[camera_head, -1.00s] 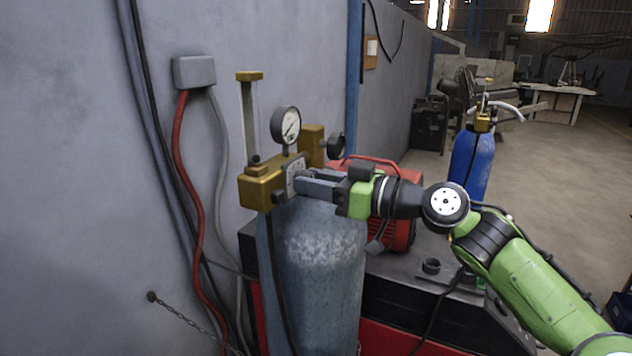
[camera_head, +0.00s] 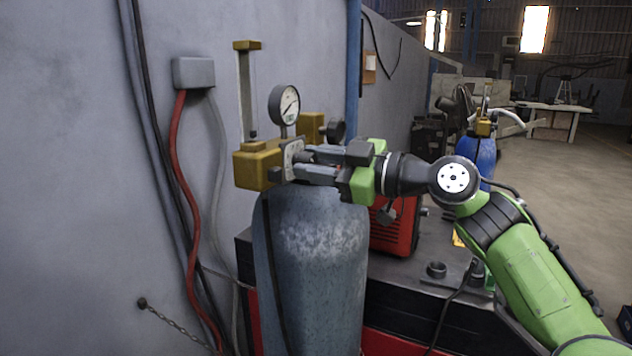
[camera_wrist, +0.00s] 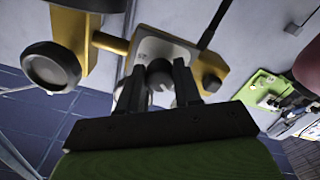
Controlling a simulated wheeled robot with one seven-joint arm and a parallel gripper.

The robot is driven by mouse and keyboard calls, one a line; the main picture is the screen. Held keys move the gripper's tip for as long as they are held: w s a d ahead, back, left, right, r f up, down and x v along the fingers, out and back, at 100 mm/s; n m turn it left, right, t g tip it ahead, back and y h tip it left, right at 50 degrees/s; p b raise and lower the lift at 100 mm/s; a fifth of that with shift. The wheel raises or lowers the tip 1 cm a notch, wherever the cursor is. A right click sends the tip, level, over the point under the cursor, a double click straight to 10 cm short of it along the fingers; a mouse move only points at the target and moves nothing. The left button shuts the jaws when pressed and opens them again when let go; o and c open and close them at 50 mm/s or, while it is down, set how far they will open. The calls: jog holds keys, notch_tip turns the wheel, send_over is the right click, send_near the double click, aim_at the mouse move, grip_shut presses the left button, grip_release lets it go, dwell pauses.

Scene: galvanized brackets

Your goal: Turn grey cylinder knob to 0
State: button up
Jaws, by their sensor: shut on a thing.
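The grey gas cylinder (camera_head: 310,255) stands upright against the wall. A brass regulator body (camera_head: 255,168) with a round gauge (camera_head: 284,104) sits on top of it. A pale dial plate (camera_head: 291,152) is on the regulator's right face and also shows in the wrist view (camera_wrist: 150,47). The small dark round knob (camera_wrist: 160,76) stands out from this plate. My gripper (camera_wrist: 158,85) is shut on the knob, with one finger on each side; in the head view my gripper (camera_head: 305,162) reaches in from the right. The dial markings are too small to read.
A second dark round knob (camera_wrist: 51,67) on a brass block sits close beside my gripper. A red machine (camera_head: 397,225) stands behind the cylinder on a dark bench (camera_head: 400,295). A blue cylinder (camera_head: 480,155) stands farther back. Cables (camera_head: 192,215) run down the wall at left.

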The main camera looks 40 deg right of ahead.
jog(key=shift+n+b, duration=1.4)
jog(key=shift+n, duration=3.4)
jog(key=o, duration=1)
jog(key=shift+w, duration=0.1)
jog(key=shift+o, duration=0.2)
jog(key=p+v, duration=0.1)
jog(key=v, duration=1.5)
